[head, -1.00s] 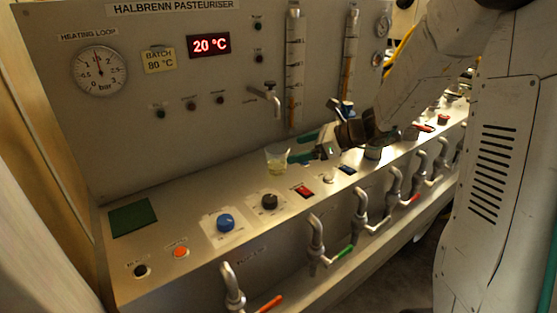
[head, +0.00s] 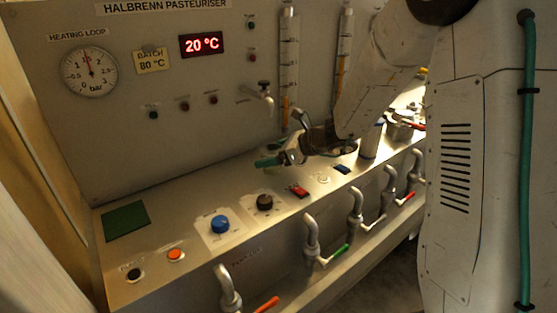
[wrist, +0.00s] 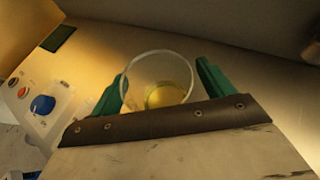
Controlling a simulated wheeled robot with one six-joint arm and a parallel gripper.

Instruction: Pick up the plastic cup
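The clear plastic cup (wrist: 157,72) holds a little yellowish liquid and shows in the wrist view between the two green fingers of my gripper (wrist: 161,78). The fingers stand apart on either side of the cup. The left finger lies close to the cup's wall, and a small gap shows at the right finger. In the head view my gripper (head: 272,160) is low over the metal counter, below the wall tap, and the cup is hidden behind it.
The counter (head: 170,220) carries a blue knob (head: 220,224), a black knob (head: 264,202), a red switch (head: 299,190) and a green pad (head: 125,221). A tap (head: 265,94) juts from the panel above. Several valve pipes line the front edge.

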